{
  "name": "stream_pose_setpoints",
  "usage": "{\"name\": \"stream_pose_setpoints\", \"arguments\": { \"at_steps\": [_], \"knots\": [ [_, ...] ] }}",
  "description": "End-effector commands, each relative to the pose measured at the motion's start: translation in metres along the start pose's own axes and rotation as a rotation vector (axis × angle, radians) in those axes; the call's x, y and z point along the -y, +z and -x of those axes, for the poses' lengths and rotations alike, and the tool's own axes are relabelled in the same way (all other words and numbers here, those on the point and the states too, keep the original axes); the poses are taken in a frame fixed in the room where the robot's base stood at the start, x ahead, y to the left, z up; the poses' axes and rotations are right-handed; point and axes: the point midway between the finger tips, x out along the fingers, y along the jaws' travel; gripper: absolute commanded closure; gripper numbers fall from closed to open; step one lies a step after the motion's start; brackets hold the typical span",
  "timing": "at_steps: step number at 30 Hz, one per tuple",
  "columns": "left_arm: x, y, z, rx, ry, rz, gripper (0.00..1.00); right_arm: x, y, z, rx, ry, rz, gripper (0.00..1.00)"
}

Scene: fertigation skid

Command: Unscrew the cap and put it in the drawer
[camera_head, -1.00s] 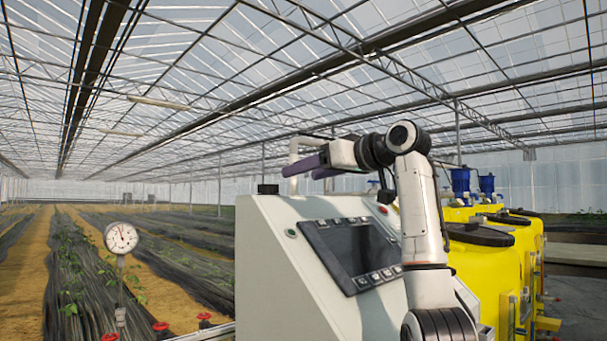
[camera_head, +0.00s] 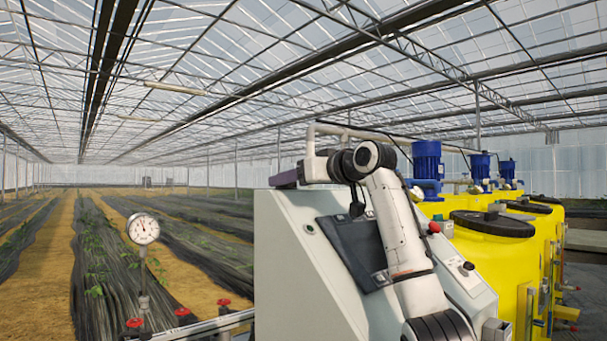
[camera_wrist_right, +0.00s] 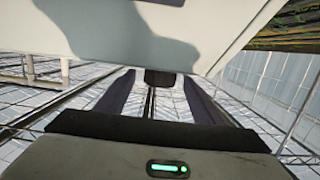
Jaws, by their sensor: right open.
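A small black piece (camera_wrist_right: 160,77), perhaps the cap, sits on the top surface of the grey control cabinet (camera_wrist_right: 120,35); the right wrist view shows it upside down. My right gripper (camera_head: 279,181) is at the cabinet's top far-left edge. Its dark purple fingers are apart, and in the right wrist view (camera_wrist_right: 157,84) the black piece shows between their tips; I cannot tell whether they touch it. In the head view the gripper hides this piece. I cannot make out a drawer. My left gripper is not in view.
The cabinet (camera_head: 295,260) has a dark screen panel (camera_head: 352,250) behind my right arm and a red button (camera_head: 434,227). Yellow tanks (camera_head: 490,265) with black lids and blue motors (camera_head: 427,160) stand at right. A pressure gauge (camera_head: 143,229) and red valve handles (camera_head: 134,322) are at left.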

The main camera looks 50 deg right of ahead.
Motion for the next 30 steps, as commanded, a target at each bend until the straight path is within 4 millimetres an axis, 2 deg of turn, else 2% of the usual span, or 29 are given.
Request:
{"name": "stream_pose_setpoints", "arguments": {
  "at_steps": [10, 18, 23, 30],
  "knots": [
    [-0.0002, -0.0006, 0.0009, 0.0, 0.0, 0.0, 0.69, -0.0001, 0.0005, -0.0045, 0.0, 0.001, 0.001, 0.38],
    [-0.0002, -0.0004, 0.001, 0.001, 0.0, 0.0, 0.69, -0.0001, 0.0004, -0.0042, 0.0, 0.0, 0.001, 0.81],
    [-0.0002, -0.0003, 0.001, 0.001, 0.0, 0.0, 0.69, -0.0017, 0.0005, -0.0043, 0.002, -0.021, -0.001, 0.82],
    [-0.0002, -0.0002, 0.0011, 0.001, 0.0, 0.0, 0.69, -0.0069, -0.0004, -0.0048, 0.001, -0.208, 0.025, 0.82]
  ]
}}
